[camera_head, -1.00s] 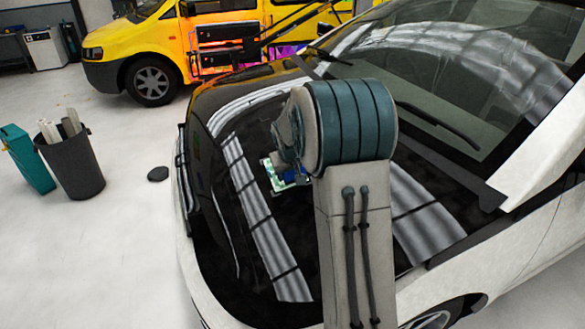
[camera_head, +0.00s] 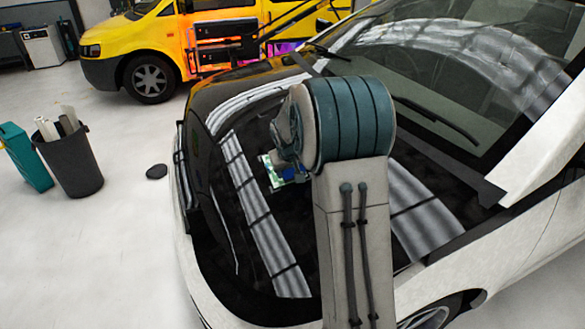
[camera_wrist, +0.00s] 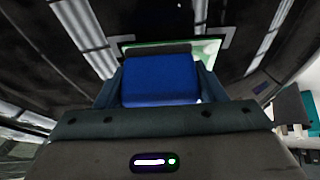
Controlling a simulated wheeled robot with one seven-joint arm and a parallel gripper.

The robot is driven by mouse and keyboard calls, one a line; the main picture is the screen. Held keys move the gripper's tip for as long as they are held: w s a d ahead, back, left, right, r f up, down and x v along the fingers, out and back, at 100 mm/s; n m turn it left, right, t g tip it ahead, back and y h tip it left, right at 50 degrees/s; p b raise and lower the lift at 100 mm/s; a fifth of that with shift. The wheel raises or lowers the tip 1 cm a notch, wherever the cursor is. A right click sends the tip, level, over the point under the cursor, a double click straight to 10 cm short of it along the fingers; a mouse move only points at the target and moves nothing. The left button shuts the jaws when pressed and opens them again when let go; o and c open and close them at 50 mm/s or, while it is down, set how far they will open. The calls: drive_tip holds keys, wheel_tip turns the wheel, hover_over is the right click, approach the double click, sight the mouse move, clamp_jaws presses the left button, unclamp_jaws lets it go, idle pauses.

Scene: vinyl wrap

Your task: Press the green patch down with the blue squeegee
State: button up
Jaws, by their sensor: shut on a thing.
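The blue squeegee (camera_wrist: 160,80) is held between the fingers of my gripper (camera_wrist: 160,88) in the wrist view, with a dark edge at its far side. The green patch (camera_wrist: 208,48) shows just beyond and partly under the squeegee on the black hood; the squeegee hides much of it. I cannot tell whether the squeegee's edge touches it. In the head view, the green and white patch (camera_head: 267,168) lies on the hood, with a bit of the blue squeegee (camera_head: 289,174) over it. My arm hides most of the gripper there.
The white car's black hood (camera_head: 225,205) carries bright light reflections. The windshield (camera_head: 440,80) rises behind my arm. A dark bin with rolls (camera_head: 75,165) and a teal bin (camera_head: 28,160) stand on the floor at left. A yellow van (camera_head: 150,50) is at the back.

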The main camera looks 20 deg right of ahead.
drive_tip(key=shift+d+f, duration=0.1)
drive_tip(key=shift+f, duration=0.25)
drive_tip(key=shift+w+r, duration=0.1)
drive_tip(key=shift+w, duration=1)
drive_tip(key=shift+w+d+p, duration=0.1)
drive_tip(key=shift+w+p, duration=0.4)
drive_tip(key=shift+w, duration=0.6)
drive_tip(key=shift+w, duration=0.1)
drive_tip(key=shift+w+d+r+p, duration=0.15)
drive_tip(key=shift+w+p, duration=0.3)
drive_tip(key=shift+w, duration=0.55)
drive_tip(key=shift+w, duration=0.1)
drive_tip(key=shift+w+p, duration=0.45)
drive_tip(key=shift+w, duration=0.55)
